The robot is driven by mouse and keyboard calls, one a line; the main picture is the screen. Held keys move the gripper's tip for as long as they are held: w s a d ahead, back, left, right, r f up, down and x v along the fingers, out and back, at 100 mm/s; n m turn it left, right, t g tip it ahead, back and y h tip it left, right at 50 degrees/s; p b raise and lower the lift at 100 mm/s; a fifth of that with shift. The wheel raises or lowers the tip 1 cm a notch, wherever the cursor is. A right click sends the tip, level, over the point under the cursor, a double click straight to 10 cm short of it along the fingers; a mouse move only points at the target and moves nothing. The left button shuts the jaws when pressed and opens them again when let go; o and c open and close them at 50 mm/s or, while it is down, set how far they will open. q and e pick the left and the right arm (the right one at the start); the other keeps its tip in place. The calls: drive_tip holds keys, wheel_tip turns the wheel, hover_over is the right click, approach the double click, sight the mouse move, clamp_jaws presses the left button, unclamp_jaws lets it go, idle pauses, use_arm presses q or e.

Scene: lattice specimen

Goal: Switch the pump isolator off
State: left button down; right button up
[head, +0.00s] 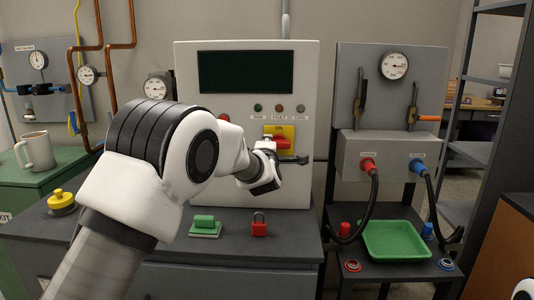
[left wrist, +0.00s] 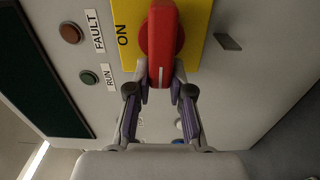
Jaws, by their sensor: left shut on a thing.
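The pump isolator has a red handle (head: 275,142) on a yellow plate (head: 287,130), on the front of the grey cabinet (head: 190,75). My left gripper (head: 284,152) is at the handle and partly covers it. In the left wrist view, the fingers of the left gripper (left wrist: 160,82) are closed on the end of the red handle (left wrist: 164,30). The yellow plate (left wrist: 126,40) there carries the word ON beside the handle. My right gripper is not in view.
A red padlock (head: 259,226) and a green block (head: 204,222) stand on the dark bench below the cabinet. A green tray (head: 395,257) lies at the right, near the red plug (head: 367,165) and blue plug (head: 417,166). A mug (head: 37,152) stands at the left.

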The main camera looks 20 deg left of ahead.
use_arm(q)
drive_tip(key=shift+f, duration=0.2)
idle(0.4)
drive_tip(key=c, duration=1.1)
unclamp_jaws()
drive_tip(key=shift+o, duration=0.3)
drive_tip(key=shift+w+d, duration=0.15)
drive_tip(key=shift+d, duration=0.05)
drive_tip(key=shift+s+r, duration=0.1)
drive_tip(key=shift+s, duration=0.4)
drive_tip(key=v, duration=1.1)
drive_tip(key=shift+d, duration=0.15)
